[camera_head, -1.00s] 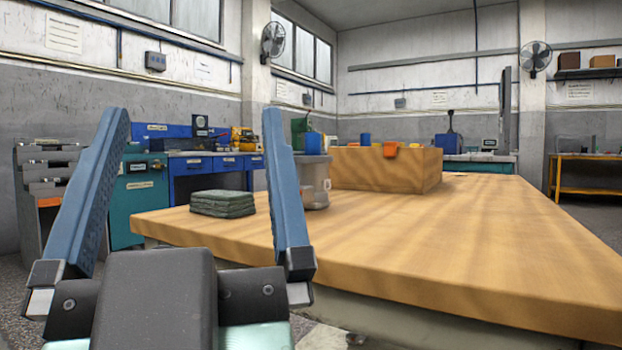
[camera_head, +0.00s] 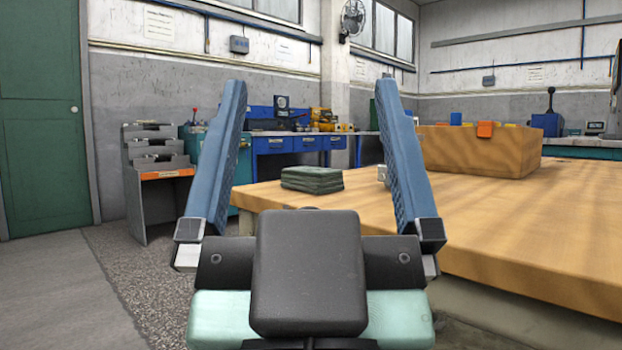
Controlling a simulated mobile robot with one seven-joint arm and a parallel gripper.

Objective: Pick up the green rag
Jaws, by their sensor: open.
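The green rag (camera_head: 312,180) is a dark green folded stack of cloth. It lies near the left end of the wooden table (camera_head: 480,220). My gripper (camera_head: 309,85) is open and empty, its two blue fingers spread wide and pointing up in the picture. The rag shows between the fingers, further off, and they do not touch it.
A wooden box (camera_head: 480,150) with an orange cup (camera_head: 485,130) at its rim stands on the table, behind and right of the rag. A grey rack (camera_head: 155,185) and a blue workbench (camera_head: 290,145) stand behind. Floor at the left is clear.

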